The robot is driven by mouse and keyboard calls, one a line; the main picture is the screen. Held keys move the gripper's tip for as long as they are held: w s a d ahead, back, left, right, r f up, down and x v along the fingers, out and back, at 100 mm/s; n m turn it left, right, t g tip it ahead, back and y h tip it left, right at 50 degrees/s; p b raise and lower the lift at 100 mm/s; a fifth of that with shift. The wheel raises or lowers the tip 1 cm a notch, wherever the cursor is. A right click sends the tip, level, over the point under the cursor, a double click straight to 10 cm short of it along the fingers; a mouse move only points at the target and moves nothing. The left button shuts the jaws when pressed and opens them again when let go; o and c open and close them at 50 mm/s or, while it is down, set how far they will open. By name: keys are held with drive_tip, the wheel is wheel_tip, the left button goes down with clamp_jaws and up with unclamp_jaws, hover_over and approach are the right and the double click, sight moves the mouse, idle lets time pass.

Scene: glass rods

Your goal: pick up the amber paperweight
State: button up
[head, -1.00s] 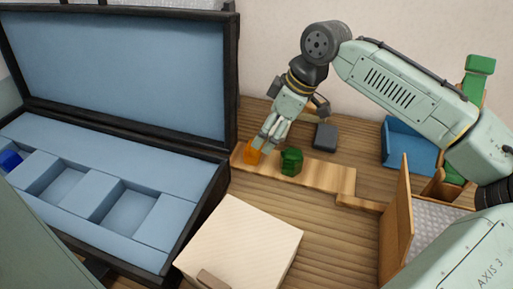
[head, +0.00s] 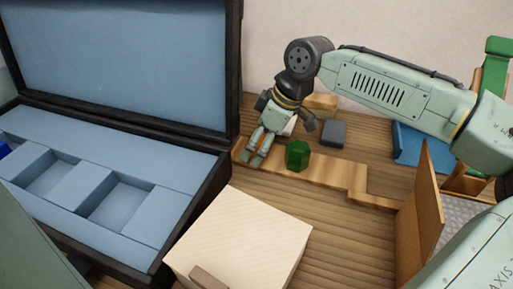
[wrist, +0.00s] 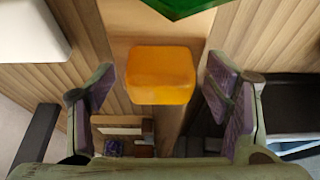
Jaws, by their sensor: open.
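The amber paperweight (wrist: 160,76) is an orange block with rounded edges. In the wrist view it lies ahead between my two spread fingers, with a gap on each side. In the head view it is hidden behind my gripper (head: 254,160). My gripper is open and empty, pointing down at the left end of a wooden strip (head: 330,174). A dark green faceted block (head: 298,155) stands on the strip just right of my gripper; its edge also shows at the top of the wrist view (wrist: 182,6).
A black case with blue lining (head: 110,165) lies open at left, its lid upright close to my gripper. A cream box (head: 245,235) stands in front. A dark grey block (head: 333,132), a blue tray (head: 420,147) and an upright wooden panel (head: 425,200) are to the right.

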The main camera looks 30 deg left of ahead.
drive_tip(key=shift+c, duration=0.4)
drive_tip(key=c, duration=1.3)
drive_tip(key=shift+c, duration=0.4)
drive_tip(key=shift+r, duration=0.15)
